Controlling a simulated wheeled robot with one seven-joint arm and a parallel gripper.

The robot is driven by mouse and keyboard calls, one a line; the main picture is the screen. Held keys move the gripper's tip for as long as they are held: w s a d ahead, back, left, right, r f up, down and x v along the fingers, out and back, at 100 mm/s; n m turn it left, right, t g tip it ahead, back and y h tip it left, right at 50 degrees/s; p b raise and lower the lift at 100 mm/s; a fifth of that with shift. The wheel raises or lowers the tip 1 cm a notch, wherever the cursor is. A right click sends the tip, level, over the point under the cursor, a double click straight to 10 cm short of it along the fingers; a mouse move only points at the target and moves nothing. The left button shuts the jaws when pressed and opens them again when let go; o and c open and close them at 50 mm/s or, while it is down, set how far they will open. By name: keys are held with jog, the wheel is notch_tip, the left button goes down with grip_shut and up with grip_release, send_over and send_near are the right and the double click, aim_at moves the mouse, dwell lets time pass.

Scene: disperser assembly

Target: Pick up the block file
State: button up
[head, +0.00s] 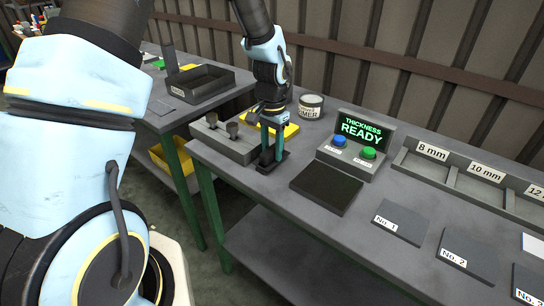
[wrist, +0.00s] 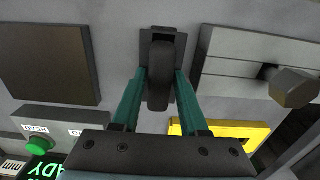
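The block file (head: 267,165) is a dark block with an upright rounded handle, standing on the near-left part of the table. In the wrist view its handle (wrist: 160,78) rises between the two teal fingers, and its flat base (wrist: 165,38) lies beyond. My gripper (head: 272,145) points down over it, with one finger on each side of the handle; it also shows in the wrist view (wrist: 162,82). The fingertips are very close to the handle. I cannot tell whether they press on it. The base appears to rest on the table.
A grey holder with knobbed pieces (head: 220,138) stands close left of the gripper, with a yellow tray (head: 288,131) behind. A primer can (head: 310,106), a button box (head: 352,150) and a black pad (head: 327,188) are to the right. Numbered plates (head: 400,222) lie farther right.

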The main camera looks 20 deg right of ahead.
aim_at(272, 148)
grip_shut()
jog(key=shift+r, duration=0.15)
dwell(0.4)
notch_tip(272, 148, up, 10)
jog(key=shift+f+b, duration=0.1)
jog(key=shift+b, duration=1.15)
jog(key=shift+c, duration=0.9)
grip_release()
grip_shut()
